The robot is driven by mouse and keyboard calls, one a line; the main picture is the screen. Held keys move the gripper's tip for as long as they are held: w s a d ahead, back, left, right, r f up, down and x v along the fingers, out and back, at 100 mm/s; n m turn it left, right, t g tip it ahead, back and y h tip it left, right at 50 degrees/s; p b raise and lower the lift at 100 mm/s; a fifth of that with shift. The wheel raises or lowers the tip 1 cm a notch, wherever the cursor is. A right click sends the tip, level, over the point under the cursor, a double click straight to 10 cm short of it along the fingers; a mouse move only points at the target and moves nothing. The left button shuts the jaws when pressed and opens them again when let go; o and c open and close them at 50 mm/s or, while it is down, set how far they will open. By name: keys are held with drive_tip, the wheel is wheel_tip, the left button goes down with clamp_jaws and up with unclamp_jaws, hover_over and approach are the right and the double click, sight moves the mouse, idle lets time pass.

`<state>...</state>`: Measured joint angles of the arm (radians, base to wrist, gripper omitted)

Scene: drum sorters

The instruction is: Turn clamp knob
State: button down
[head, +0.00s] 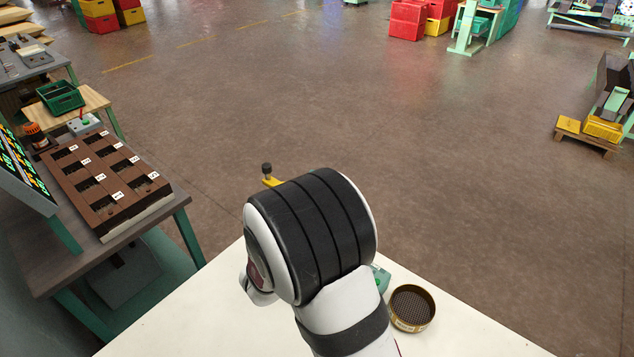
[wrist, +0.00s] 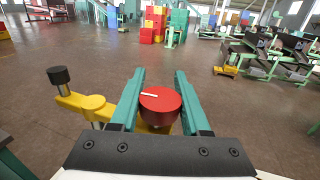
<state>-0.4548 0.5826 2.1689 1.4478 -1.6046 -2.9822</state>
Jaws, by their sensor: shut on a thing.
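The clamp knob is a round red knob (wrist: 160,105) with a white mark on its top, in the middle of the wrist view. My gripper (wrist: 160,92) has its two green fingers on either side of the knob, shut on it. A yellow clamp arm (wrist: 93,106) extends to the left from below the knob and carries a black knob (wrist: 58,75) on a post at its end. In the head view my arm hides the red knob and my gripper. The black knob (head: 267,168) and a bit of yellow arm (head: 271,182) show behind my arm.
A white table (head: 450,335) lies under my arm, with a round sieve (head: 412,308) on its right and a green part (head: 381,278) partly hidden by my arm. A bench at left holds a brown compartment tray (head: 105,178). Open floor lies beyond.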

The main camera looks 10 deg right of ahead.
drive_tip(key=shift+d+m+g+h, duration=0.15)
drive_tip(key=shift+m+g+h, duration=0.15)
drive_tip(key=shift+m+h, duration=0.15)
drive_tip(key=shift+h, duration=0.25)
drive_tip(key=shift+c, duration=1.9)
unclamp_jaws()
drive_tip(key=shift+s, duration=0.1)
drive_tip(key=v, duration=1.5)
drive_tip(key=shift+s, duration=0.35)
